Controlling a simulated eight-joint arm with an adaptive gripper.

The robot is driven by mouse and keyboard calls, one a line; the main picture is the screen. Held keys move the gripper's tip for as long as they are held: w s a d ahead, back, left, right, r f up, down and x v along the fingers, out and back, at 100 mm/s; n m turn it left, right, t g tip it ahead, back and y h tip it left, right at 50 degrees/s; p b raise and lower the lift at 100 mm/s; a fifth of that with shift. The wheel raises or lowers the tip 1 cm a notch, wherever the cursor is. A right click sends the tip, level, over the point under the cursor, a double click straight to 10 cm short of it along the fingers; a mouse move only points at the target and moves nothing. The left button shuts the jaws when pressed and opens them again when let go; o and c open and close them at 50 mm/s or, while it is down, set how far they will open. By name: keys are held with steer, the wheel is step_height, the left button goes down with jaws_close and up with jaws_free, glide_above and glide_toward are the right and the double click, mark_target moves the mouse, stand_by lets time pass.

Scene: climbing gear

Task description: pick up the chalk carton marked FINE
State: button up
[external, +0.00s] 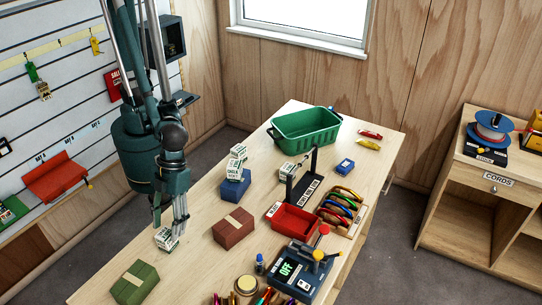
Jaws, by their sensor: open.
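Several small white-and-green chalk cartons are in the external view. One carton (165,240) lies tilted at the table's near left, right at my gripper's fingertips. My gripper (169,229) points down with its fingers apart, one on each side of this carton's upper part; I cannot tell whether they touch it. Two more cartons, an upper one (238,152) and a lower one (235,169), are stacked on a blue block. Another carton (287,172) is beside a black stand. The print is too small to tell which one is marked FINE.
A brown block (233,228) and a green block (134,284) flank the near carton. The table's left edge is close.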

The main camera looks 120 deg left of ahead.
mark_target(167, 231)
steer(key=shift+f, duration=0.15)
steer(key=shift+x, duration=2.5)
steer(key=shift+s, duration=0.1)
steer(key=shift+c, duration=0.3)
steer(key=c, duration=0.9)
